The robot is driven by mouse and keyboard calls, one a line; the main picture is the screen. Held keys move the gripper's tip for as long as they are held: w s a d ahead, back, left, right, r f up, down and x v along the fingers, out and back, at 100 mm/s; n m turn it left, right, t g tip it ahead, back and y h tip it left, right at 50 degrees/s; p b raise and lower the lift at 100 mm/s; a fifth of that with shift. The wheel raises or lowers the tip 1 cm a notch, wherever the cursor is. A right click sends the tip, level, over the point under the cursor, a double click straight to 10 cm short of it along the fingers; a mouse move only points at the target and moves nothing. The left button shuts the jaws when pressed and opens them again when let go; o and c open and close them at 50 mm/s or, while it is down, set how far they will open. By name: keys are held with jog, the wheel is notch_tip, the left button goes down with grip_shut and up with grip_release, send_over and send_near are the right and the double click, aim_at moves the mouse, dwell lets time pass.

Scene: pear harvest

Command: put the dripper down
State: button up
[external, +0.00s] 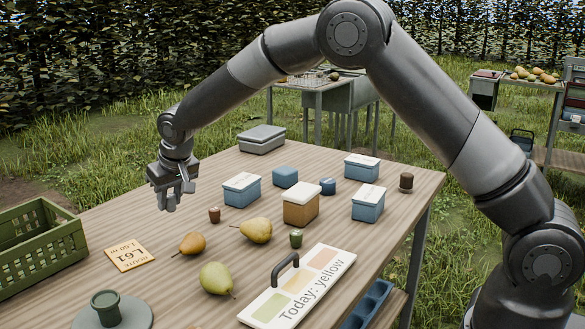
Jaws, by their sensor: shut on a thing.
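My gripper (175,198) hangs fingers-down above the left back part of the wooden table (345,215). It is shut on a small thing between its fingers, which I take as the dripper. The fingers hide nearly all of it, so its shape and colour cannot be told. The gripper is above and left of a small brown cup-like piece (214,215), with a gap between them.
A green crate (40,262) stands at the left edge. Pears (216,279), blue boxes (241,190), a tan box (301,209), a sign board (268,308), and a green cup (105,309) on a round plate occupy the table. Bare wood lies below the gripper.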

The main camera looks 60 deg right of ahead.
send_over(143, 250)
jog(key=s, duration=0.2)
jog(key=f, duration=0.4)
jog(key=shift+w+a+f, duration=0.2)
jog(key=shift+f, duration=2.1)
jog(key=shift+f, duration=0.15)
jog(key=o, duration=1)
